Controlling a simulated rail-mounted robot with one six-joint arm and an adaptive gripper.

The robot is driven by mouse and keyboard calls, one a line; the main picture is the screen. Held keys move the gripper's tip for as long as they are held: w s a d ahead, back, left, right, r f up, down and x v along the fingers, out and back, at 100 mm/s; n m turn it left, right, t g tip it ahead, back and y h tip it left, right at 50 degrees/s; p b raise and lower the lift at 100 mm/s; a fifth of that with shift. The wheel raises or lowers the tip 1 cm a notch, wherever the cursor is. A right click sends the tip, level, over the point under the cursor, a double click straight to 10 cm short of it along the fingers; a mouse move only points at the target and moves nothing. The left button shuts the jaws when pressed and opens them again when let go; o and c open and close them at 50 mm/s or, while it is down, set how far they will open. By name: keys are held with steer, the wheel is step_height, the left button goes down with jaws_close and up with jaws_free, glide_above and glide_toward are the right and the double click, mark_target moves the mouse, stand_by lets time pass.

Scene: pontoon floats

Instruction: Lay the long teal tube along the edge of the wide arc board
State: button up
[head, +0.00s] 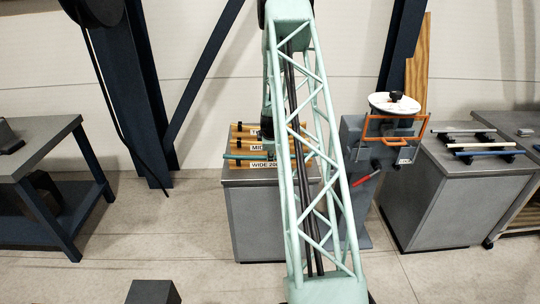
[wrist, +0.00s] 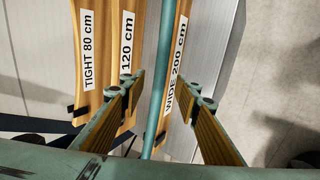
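The long teal tube (wrist: 168,75) runs lengthwise through the wrist view, between my gripper's two fingers. My gripper (wrist: 163,90) is open, with gaps between the tube and both fingers. The wide arc board (wrist: 178,60), labelled WIDE 200 cm, lies under and beside the tube; the tube passes along the left of its label. I cannot tell whether the tube touches the board's edge. In the head view the tube (head: 236,157) crosses above the wide board (head: 245,165), and my lattice arm hides its right part. My gripper (head: 266,128) is partly hidden there.
The 120 cm board (wrist: 127,20) and the TIGHT 80 cm board (wrist: 92,15) lie left of the wide one, with dark pegs. An orange frame (head: 398,118) and a white disc (head: 394,104) stand right of the boards. A right-hand bench (head: 430,170) holds several tubes.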

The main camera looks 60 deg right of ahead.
steer(key=v, duration=0.6)
steer(key=shift+a+r, duration=0.2)
steer(key=shift+r, duration=0.15)
steer(key=shift+s, duration=0.15)
stand_by(0.6)
